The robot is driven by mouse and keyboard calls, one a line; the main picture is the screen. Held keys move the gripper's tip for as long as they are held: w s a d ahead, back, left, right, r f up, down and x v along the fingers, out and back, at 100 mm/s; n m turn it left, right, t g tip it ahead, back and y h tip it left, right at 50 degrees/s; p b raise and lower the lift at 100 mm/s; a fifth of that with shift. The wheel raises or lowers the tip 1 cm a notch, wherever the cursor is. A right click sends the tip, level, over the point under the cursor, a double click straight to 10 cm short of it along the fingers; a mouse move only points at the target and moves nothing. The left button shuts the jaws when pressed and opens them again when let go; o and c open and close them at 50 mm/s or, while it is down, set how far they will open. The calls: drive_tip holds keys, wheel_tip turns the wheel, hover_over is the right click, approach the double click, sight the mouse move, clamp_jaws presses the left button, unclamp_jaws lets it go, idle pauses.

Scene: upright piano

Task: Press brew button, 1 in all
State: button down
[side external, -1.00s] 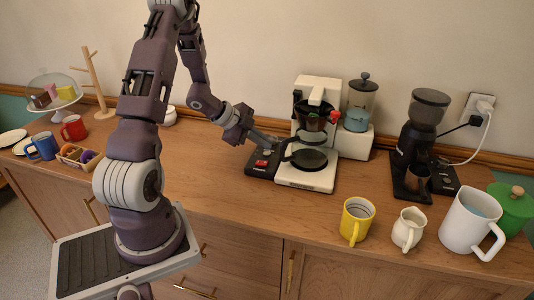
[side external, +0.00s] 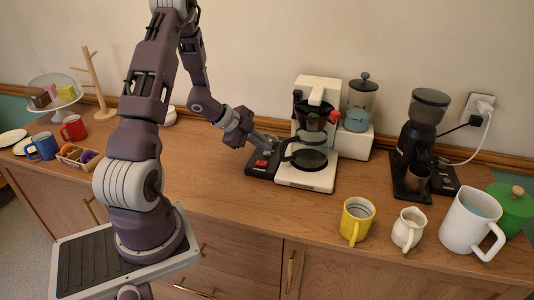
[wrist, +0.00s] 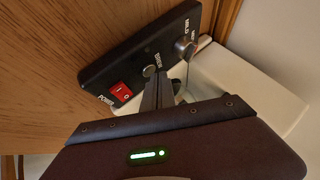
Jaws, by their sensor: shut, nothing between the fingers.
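The coffee maker (side external: 309,180) is white with a black control panel (side external: 263,163) on its left side. In the wrist view the panel (wrist: 125,62) carries a red power switch (wrist: 121,92), a small round grey button (wrist: 149,71) with lettering beside it that looks like "BREW", and a knob (wrist: 185,48) by a "MILD" label. My gripper (wrist: 158,78) is shut and empty, its fingertips right beside the round button. I cannot tell whether they touch it. In the side view my gripper (side external: 272,146) is over the back of the panel.
A yellow mug (side external: 356,222), a cream jug (side external: 408,229) and a white pitcher (side external: 470,222) stand at the front right.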

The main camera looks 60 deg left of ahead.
sight(264, 154)
drive_tip(key=shift+f, duration=0.4)
idle(0.3)
drive_tip(key=shift+r, duration=0.8)
drive_tip(key=shift+r, duration=2.55)
